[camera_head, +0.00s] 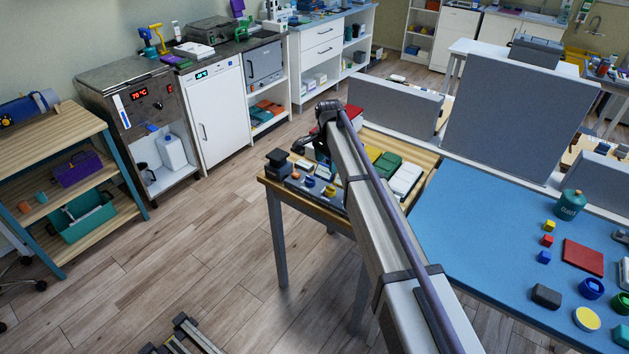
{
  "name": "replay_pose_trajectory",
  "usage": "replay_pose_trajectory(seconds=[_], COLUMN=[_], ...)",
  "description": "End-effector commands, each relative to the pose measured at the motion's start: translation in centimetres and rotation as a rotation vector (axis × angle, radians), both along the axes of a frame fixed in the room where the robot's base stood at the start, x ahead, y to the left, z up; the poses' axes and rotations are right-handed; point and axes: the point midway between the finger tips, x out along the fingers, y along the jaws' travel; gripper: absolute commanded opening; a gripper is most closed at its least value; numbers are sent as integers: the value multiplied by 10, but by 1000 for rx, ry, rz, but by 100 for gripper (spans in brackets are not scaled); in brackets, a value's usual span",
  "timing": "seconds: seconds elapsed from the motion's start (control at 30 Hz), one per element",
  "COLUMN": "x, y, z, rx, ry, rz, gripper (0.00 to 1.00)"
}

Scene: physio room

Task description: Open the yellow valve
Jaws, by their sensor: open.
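A small yellow knob (330,190) sits on a low grey panel (299,185) at the front-left of the wooden table. It looks like the yellow valve, but its handle angle is too small to tell. Blue (310,182) and orange (296,176) knobs sit to its left on the same panel. My arm reaches up from the lower right across the table. Its dark end with my gripper (322,143) is above and behind the panel, apart from the yellow knob. My gripper is open and appears empty; its fingers are hard to make out.
A black block (278,159) stands at the table's left end. Green boxes (385,164) and a white box (406,179) lie right of my arm. A blue-topped table (470,225) with small objects is at the right. The floor (200,240) in front is mostly clear.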

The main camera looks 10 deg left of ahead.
Motion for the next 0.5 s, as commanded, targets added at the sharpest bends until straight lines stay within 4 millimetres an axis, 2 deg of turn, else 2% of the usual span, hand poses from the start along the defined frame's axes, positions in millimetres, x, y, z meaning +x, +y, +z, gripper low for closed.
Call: replay_pose_trajectory(seconds=[0.1, 0.27, 0.37, 0.5], x=[-5, -5, -6, -6], y=[-2, -3, -3, -4], z=[0, -8, -23, -54], rx=[0, 0, 0, 0], ry=[0, 0, 0, 0], rz=[-71, -72, -71, -70], gripper=[65, 65, 65, 65])
